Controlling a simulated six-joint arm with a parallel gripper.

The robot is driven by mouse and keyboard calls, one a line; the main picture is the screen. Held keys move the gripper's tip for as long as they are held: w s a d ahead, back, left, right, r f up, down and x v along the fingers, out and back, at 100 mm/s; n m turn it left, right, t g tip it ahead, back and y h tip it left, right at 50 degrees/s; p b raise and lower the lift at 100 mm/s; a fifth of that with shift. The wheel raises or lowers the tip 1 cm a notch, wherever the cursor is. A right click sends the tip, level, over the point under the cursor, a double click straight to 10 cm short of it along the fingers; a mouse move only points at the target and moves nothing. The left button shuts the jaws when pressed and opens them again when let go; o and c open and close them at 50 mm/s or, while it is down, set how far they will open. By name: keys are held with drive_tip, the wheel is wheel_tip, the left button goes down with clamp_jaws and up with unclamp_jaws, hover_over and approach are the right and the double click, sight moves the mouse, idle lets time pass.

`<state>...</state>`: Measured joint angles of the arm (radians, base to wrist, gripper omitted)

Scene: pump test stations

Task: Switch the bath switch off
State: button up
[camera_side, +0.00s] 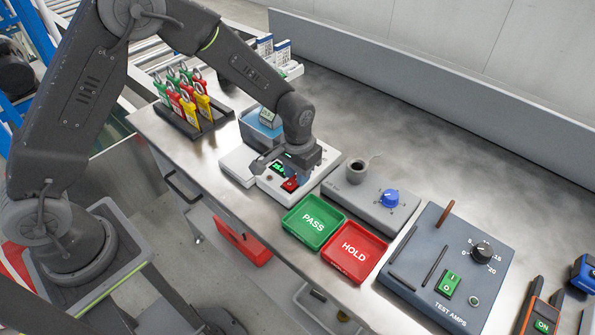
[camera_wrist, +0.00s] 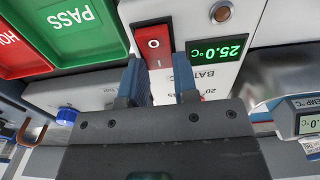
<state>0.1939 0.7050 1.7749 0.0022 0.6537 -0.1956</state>
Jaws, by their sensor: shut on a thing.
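The bath switch is a red rocker marked O and I on the white bath control box; it shows in the wrist view (camera_wrist: 153,45) and in the side view (camera_side: 290,185). Which end of it is pressed in I cannot tell. My gripper (camera_wrist: 158,75) is down at the switch, with one blue-grey finger on each side of its near end, shut on it. In the side view my gripper (camera_side: 287,168) hides part of the box. The green display (camera_wrist: 218,51) beside the switch reads 25.0 °C.
A green PASS tray (camera_side: 313,222) and a red HOLD tray (camera_side: 354,248) stand close to the control box. A blue water bath (camera_side: 262,130) is behind my gripper. A grey unit with a blue knob (camera_side: 390,198) and the TEST AMPS box (camera_side: 450,270) are to the right.

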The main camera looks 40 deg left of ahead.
drive_tip(key=shift+s+r+t, duration=0.1)
drive_tip(key=shift+s+t, duration=0.1)
drive_tip(key=shift+t, duration=0.65)
drive_tip(key=shift+s+r+t, duration=0.1)
drive_tip(key=shift+s+t, duration=0.05)
drive_tip(key=shift+t, duration=0.7)
drive_tip(key=o, duration=0.9)
drive_tip(key=v, duration=1.4)
